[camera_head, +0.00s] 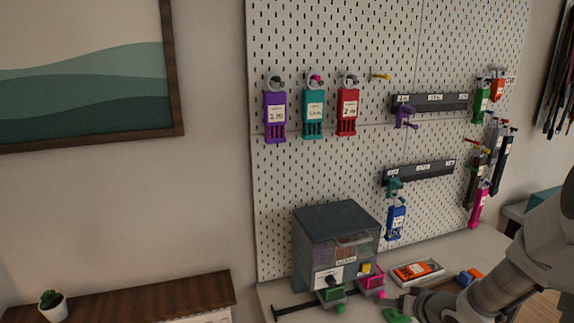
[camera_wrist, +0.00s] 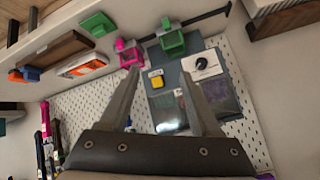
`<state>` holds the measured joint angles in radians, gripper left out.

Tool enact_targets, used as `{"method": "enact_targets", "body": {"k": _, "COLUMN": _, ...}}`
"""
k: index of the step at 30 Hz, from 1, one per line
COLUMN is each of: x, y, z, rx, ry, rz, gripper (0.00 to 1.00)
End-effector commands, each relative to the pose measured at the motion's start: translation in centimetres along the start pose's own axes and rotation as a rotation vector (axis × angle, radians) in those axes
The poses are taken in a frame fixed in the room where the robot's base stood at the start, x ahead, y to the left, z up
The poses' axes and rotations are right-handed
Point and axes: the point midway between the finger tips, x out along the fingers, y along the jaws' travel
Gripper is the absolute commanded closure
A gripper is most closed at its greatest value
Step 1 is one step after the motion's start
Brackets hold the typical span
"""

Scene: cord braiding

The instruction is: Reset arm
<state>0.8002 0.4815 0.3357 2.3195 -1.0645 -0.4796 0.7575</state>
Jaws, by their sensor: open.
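My gripper (camera_wrist: 158,88) is open and empty in the wrist view. Its two fingers stand apart in front of the grey drawer cabinet, and I see nothing between them but the cabinet and a yellow piece behind. In the head view my arm (camera_head: 510,285) reaches in from the lower right over the worktop, and the gripper's fingers there are too unclear to make out. The grey cabinet (camera_head: 318,225) stands at the back of the worktop against the pegboard. A green holder (camera_head: 331,293) and a pink holder (camera_head: 372,277) are at its front.
The pegboard (camera_head: 300,190) carries purple (camera_head: 275,115), teal (camera_head: 313,112) and red (camera_head: 347,110) tagged pieces. A blue tagged piece (camera_head: 396,222) hangs lower. A white tray (camera_head: 418,272) with an orange item lies near my arm. A potted plant (camera_head: 52,305) stands at left.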

Motion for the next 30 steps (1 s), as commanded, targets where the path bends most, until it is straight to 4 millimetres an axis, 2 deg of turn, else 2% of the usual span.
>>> {"method": "enact_targets", "body": {"k": 1, "x": -1.0, "y": -0.5, "z": -0.8, "rx": -0.042, "ry": -0.018, "rz": 0.066, "gripper": 0.36}}
{"method": "enact_targets", "body": {"k": 6, "x": -4.9, "y": -1.7, "z": -1.7, "rx": -0.113, "ry": -0.089, "rz": 0.267, "gripper": 0.36}}
{"method": "enact_targets", "body": {"k": 13, "x": -11.5, "y": -5.3, "z": -0.9, "rx": -0.128, "ry": -0.194, "rz": 0.432, "gripper": 0.36}}
{"method": "enact_targets", "body": {"k": 21, "x": -19.0, "y": -11.4, "z": 3.0, "rx": -0.097, "ry": -0.329, "rz": 0.429, "gripper": 0.36}}
{"method": "enact_targets", "body": {"k": 30, "x": -25.3, "y": -15.4, "z": 4.7, "rx": -0.165, "ry": -0.302, "rz": 0.312, "gripper": 0.36}}
